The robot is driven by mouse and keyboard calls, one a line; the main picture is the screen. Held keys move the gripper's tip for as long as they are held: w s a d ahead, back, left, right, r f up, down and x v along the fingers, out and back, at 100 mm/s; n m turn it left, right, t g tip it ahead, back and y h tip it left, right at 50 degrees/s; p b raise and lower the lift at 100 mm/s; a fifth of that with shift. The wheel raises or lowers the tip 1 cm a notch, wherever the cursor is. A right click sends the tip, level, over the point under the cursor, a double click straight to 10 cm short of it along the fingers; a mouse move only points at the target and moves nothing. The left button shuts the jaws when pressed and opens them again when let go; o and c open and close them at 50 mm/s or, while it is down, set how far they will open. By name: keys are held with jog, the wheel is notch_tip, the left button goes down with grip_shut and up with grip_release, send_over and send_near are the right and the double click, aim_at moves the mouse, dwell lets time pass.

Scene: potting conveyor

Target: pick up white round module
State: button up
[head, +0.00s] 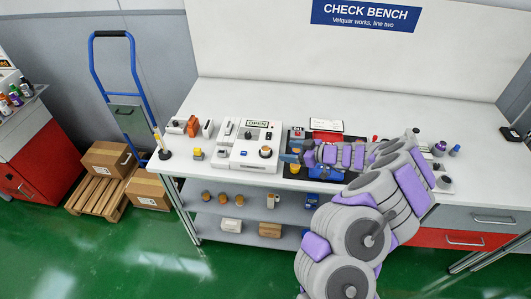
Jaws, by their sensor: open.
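I cannot surely pick out a white round module in the head view; the small parts are too small to tell apart, and my arm covers part of the bench. A white panel device (253,147) with knobs and an "OPEN" label stands left of the centre of the bench. My gripper (287,151) reaches left over a dark mat (288,172), just right of this panel. Its fingers are open, and nothing is seen held between them. Small orange and blue parts lie close around the gripper on the mat.
White and orange blocks (193,126) and a yellow-topped button (197,153) stand on the bench (231,116) at left. A red box (326,127) is behind my arm. A blue hand truck (123,97) and cartons (108,159) are left of the bench.

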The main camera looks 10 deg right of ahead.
aim_at(267, 151)
jog(key=x, duration=0.3)
jog(key=b+x, duration=0.1)
jog(key=x, duration=0.2)
jog(key=r+x, duration=0.1)
jog(key=x, duration=0.3)
jog(key=shift+s+a, duration=0.15)
jog(key=shift+a, duration=0.3)
jog(key=shift+d, duration=0.6)
jog(key=shift+c, duration=0.7)
jog(key=shift+d, duration=0.4)
jog(key=c, duration=0.3)
jog(key=shift+a, duration=0.75)
jog(key=c, duration=0.6)
jog(key=shift+c, duration=0.7)
jog(key=shift+d, duration=0.25)
jog(key=shift+c, duration=0.2)
jog(key=shift+d, duration=0.1)
